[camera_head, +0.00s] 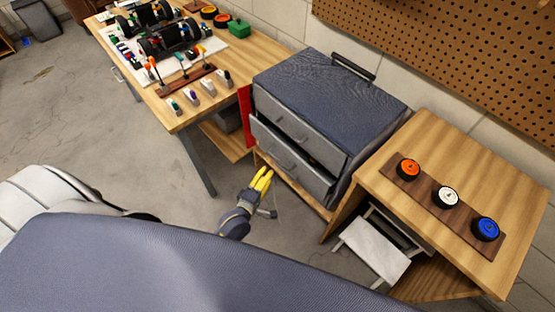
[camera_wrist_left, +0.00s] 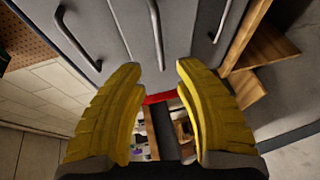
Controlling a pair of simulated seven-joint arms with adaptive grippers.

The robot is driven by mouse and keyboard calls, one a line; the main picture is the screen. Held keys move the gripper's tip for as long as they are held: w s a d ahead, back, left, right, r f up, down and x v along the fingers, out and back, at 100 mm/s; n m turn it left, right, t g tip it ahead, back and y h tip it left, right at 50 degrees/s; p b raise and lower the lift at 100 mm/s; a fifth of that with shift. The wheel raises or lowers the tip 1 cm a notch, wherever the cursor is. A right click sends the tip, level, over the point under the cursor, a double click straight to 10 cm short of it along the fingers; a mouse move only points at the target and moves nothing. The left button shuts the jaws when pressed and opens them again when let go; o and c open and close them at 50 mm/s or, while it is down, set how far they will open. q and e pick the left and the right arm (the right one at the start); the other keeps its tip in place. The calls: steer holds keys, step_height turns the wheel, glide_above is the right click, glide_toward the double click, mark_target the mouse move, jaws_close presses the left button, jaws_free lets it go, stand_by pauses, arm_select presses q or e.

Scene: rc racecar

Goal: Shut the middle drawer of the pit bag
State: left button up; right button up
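The pit bag (camera_head: 325,85) is a dark blue-grey box with a black top handle, standing on a low wooden stand. Its top drawer (camera_head: 285,118) looks shut. The drawer below it, which I take as the middle drawer (camera_head: 277,150), sticks out, with a dark gap above its front. My left gripper (camera_head: 264,178) has yellow fingers and is just in front of the pulled-out drawer, low down. In the left wrist view the gripper (camera_wrist_left: 160,85) is open and empty, facing grey drawer fronts with handles (camera_wrist_left: 155,35). My right gripper is out of view.
A wooden workbench (camera_head: 255,50) with car parts and tools stands at left. A wooden cabinet (camera_head: 450,160) at right carries a board with orange, white and blue wheels; a white drawer-like piece (camera_head: 372,250) juts out below. The concrete floor (camera_head: 150,165) in front is clear.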

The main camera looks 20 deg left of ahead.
mark_target(277, 159)
arm_select(q)
steer(key=w, duration=0.3)
steer(key=w+f, duration=0.1)
steer(key=w, duration=0.6)
steer(key=shift+w+d+f, duration=0.1)
steer(key=shift+d+f, duration=0.15)
steer(key=shift+f, duration=0.15)
jaws_close()
